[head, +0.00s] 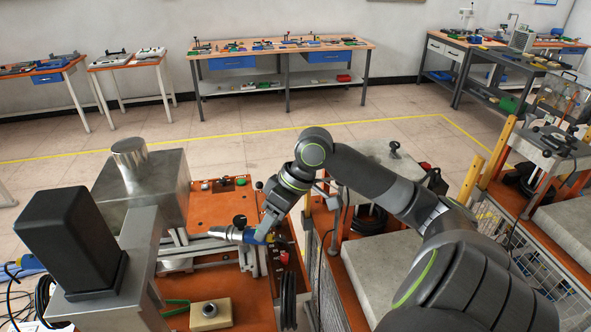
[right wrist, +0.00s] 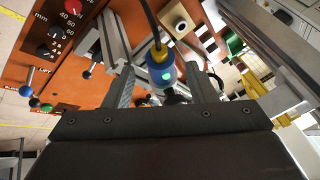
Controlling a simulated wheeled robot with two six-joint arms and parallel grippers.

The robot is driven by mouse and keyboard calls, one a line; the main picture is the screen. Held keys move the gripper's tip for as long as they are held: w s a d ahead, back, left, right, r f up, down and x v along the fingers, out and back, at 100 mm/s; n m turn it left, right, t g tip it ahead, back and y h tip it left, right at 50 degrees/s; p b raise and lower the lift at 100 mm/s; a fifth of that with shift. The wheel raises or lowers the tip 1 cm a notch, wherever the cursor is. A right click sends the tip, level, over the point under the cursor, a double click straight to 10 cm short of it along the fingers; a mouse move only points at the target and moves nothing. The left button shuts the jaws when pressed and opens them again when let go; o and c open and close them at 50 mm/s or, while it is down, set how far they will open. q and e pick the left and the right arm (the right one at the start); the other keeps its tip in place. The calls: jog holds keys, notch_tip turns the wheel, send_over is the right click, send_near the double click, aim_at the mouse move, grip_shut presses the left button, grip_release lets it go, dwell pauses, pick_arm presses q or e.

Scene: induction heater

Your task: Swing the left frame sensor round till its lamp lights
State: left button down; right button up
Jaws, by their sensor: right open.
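The frame sensor is a blue cylinder with a yellow collar and a black cable. In the right wrist view the sensor (right wrist: 160,73) points its end at my camera, with a bright turquoise spot on it like a lit lamp. My right gripper (right wrist: 164,90) is open, one finger on each side of the sensor, with gaps visible. In the head view the right gripper (head: 262,228) comes down over the orange machine top, and the blue sensor (head: 249,236) shows partly beside its fingers. My left gripper is not in view.
The orange machine top (head: 211,208) carries metal rails and a tan block with a round hole (head: 211,314). A metal housing (head: 143,186) and a tall black box (head: 67,235) stand at left.

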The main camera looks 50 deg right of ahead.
jog(key=v, duration=1.2)
jog(key=shift+d+r, duration=0.2)
jog(key=shift+r, duration=0.05)
jog(key=shift+s+r, duration=0.1)
dwell(0.4)
